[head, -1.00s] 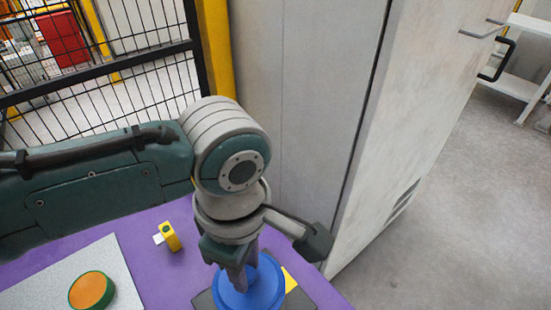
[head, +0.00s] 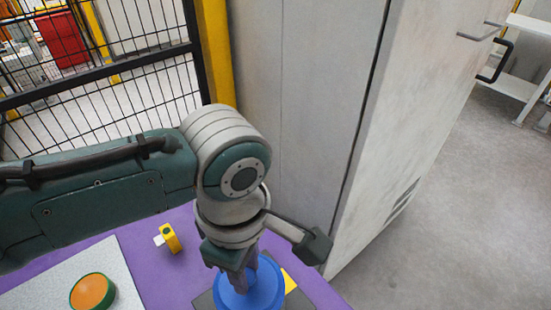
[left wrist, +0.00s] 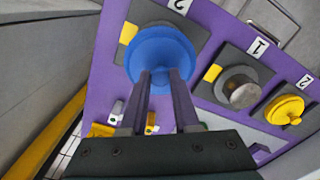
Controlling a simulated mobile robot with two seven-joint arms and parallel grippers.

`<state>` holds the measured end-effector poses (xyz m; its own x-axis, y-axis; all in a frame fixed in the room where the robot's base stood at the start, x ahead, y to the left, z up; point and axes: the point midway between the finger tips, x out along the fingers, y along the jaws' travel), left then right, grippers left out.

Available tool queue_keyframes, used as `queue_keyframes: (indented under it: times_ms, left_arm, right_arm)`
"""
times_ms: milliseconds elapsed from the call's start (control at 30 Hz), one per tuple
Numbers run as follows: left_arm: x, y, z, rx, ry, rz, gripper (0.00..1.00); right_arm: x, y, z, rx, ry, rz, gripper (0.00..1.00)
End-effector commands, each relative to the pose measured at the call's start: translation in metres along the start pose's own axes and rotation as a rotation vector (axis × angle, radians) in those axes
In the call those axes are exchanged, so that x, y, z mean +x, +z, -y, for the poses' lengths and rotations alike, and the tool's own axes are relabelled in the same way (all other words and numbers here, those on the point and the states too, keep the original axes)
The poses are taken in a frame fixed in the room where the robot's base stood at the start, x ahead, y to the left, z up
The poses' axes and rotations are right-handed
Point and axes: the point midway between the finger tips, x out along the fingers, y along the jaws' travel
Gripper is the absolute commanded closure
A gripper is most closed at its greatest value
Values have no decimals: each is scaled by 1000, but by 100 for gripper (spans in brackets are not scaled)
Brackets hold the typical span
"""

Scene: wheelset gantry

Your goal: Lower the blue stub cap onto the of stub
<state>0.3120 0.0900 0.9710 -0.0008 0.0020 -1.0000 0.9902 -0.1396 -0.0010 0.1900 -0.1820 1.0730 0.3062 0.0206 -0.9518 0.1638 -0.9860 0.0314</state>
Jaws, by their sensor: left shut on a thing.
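The blue stub cap (head: 262,290) is at the bottom of the head view, under my left gripper (head: 240,282). In the left wrist view the blue cap (left wrist: 160,52) sits between the fingertips of my left gripper (left wrist: 160,74), which is shut on it. The cap is over a dark grey square plate (left wrist: 196,34) on the purple table (left wrist: 104,62). The cap hides what is under it, so I cannot tell whether it touches the stub. My right gripper is not in view.
A metal stub (left wrist: 238,90) by label 1 and a yellow cap (left wrist: 285,109) by label 2 stand alongside. A yellow tag-like piece (head: 170,238) and an orange-topped green disc (head: 92,291) lie on the left. A grey cabinet (head: 330,120) rises close behind the table.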

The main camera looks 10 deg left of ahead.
Motion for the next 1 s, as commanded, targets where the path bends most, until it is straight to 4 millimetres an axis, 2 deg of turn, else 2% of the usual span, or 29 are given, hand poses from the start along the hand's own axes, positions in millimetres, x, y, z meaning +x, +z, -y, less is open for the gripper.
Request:
queue_keyframes:
  times_ms: [333,1000]
  left_arm:
    - [-1,0,0,0,0,1,100]
    - [8,0,0,-1,-1,0,100]
  right_arm:
    - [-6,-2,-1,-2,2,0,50]
    - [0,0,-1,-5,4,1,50]
